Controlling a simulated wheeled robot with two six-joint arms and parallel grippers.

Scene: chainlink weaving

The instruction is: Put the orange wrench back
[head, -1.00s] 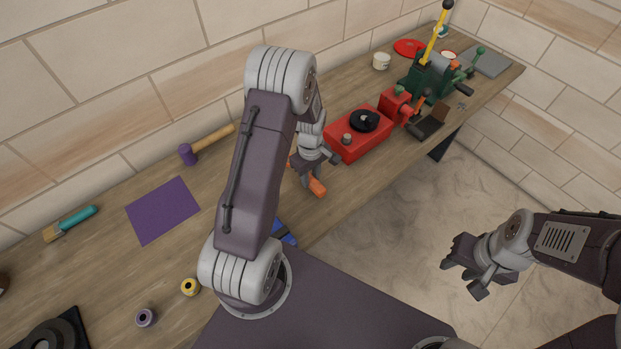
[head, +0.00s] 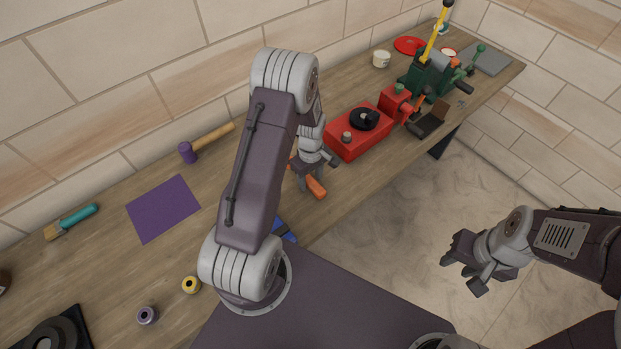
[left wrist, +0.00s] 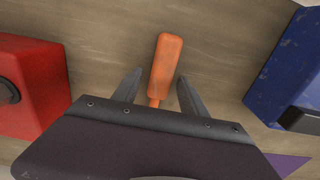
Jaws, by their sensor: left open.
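The orange wrench (head: 316,188) lies on the wooden bench near its front edge, partly hidden by my left gripper. Its orange handle (left wrist: 166,62) shows clearly in the left wrist view, pointing away from the gripper; its other end is hidden behind my wrist. My left gripper (head: 318,173) is over the wrench. In the left wrist view its two open fingers (left wrist: 157,85) stand on either side of the handle, with gaps between. My right gripper (head: 462,278) is open and empty over the floor at the right.
A red machine (head: 345,145) stands just right of the left gripper, with a green machine (head: 428,76) beyond. A blue object (head: 284,230) lies nearby on the other side. A purple sheet (head: 163,208) and a mallet (head: 207,143) lie farther left on the bench.

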